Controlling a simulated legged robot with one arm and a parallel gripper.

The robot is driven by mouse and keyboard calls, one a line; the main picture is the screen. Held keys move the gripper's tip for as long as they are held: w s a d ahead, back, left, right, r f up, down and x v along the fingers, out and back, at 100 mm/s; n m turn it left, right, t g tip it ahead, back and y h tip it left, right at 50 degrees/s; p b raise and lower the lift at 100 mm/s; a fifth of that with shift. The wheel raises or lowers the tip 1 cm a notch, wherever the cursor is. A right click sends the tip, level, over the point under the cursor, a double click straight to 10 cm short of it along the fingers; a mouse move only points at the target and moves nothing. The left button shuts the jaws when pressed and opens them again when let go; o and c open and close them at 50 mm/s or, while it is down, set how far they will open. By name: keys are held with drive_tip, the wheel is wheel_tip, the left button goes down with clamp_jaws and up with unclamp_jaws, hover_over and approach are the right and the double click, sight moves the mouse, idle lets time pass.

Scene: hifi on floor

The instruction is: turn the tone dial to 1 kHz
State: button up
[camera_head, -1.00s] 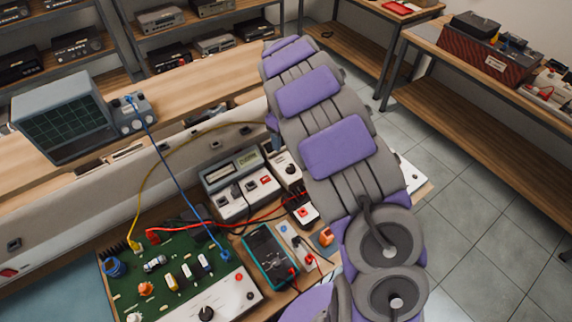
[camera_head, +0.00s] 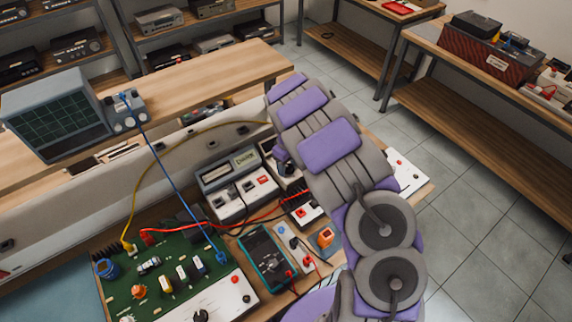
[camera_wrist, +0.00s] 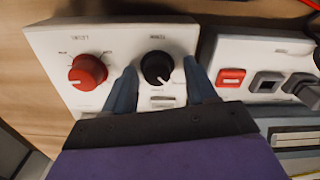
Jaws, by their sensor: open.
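The black tone dial (camera_wrist: 157,68) sits on a white panel (camera_wrist: 113,38) in the wrist view, under upside-down lettering that looks like "TONE". A pale mark on the dial points down and slightly right in the picture; the scale marks are too blurred to read. My gripper (camera_wrist: 160,72) is open, one finger on each side of the dial. I cannot tell whether either finger touches it. A red level knob (camera_wrist: 88,72) is left of the fingers. In the head view, my arm covers part of the panel, and the gripper's fingers are not clear.
A display unit (camera_head: 232,170) with a red button (camera_wrist: 231,77) and grey switches stands close beside the panel. A green circuit board (camera_head: 160,285), a teal multimeter (camera_head: 268,258) and red, blue and yellow cables crowd the bench. An oscilloscope (camera_head: 58,115) stands behind.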

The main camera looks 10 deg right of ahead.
drive_tip(key=shift+d, duration=0.75)
drive_tip(key=shift+c, duration=0.9)
drive_tip(key=shift+a, duration=0.95)
drive_tip(key=c, duration=0.4)
drive_tip(key=shift+d, duration=0.1)
drive_tip(key=c, duration=0.3)
drive_tip(key=shift+d, duration=0.3)
drive_tip(key=shift+c, duration=0.9)
drive_tip(key=shift+a, duration=0.1)
